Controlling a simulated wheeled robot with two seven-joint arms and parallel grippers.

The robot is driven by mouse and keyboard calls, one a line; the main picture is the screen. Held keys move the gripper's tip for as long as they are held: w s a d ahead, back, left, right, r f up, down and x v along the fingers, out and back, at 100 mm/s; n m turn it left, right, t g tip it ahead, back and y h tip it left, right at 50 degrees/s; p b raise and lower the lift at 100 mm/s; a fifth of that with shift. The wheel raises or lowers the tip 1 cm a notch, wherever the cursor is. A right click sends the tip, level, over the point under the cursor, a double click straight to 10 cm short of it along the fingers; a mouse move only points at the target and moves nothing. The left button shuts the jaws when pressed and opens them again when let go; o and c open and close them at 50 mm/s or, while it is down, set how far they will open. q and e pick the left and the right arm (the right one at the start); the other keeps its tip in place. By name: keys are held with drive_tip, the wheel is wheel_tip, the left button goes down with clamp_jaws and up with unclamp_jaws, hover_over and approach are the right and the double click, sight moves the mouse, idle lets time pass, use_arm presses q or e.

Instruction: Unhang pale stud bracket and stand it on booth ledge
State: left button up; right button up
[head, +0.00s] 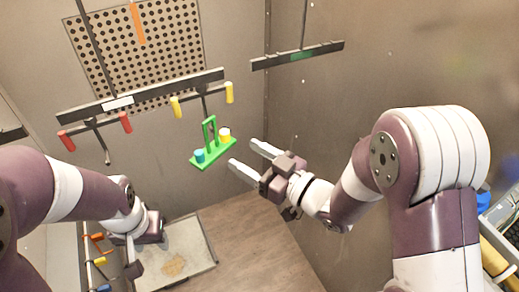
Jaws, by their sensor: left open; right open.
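A green bracket (211,153) hangs below a dark rail (140,95) on the back wall side, apparently on a hook at its upright loop. It carries a blue stud (200,156) on its left and a pale-topped yellow stud (224,135) on its right. My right gripper (244,154) is open and empty, its fingertips just right of the bracket and pointing at it, apparently apart from it. My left gripper (140,252) is low at the left, over the tray's left side; its fingers are hard to make out. A brown wood-like surface (255,245), possibly the ledge, lies below.
A shallow grey tray (207,262) with a tan powder patch lies at lower left. Red-tipped (125,122) and yellow-tipped hooks (176,107) hang from the rail. A second rail (297,55) hangs at upper right. The brown surface is clear. A rack with coloured pieces (99,261) stands far left.

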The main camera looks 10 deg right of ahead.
drive_tip(key=x, duration=0.3)
drive_tip(key=b+x, duration=0.1)
drive_tip(key=x, duration=0.7)
drive_tip(key=shift+w+d+f+b, duration=0.15)
drive_tip(key=shift+w+f+b, duration=0.25)
drive_tip(key=shift+w, duration=0.1)
drive_tip(key=shift+s+a+r, duration=0.1)
drive_tip(key=shift+a+r, duration=0.2)
drive_tip(key=shift+a, duration=0.2)
drive_tip(key=shift+w+d, duration=0.15)
drive_tip(key=shift+w, duration=0.1)
drive_tip(key=shift+c, duration=0.6)
drive_tip(key=shift+f, duration=0.1)
drive_tip(key=c, duration=1)
drive_tip(key=o, duration=0.4)
drive_tip(key=shift+s, duration=0.1)
clamp_jaws()
drive_tip(key=shift+r, duration=0.2)
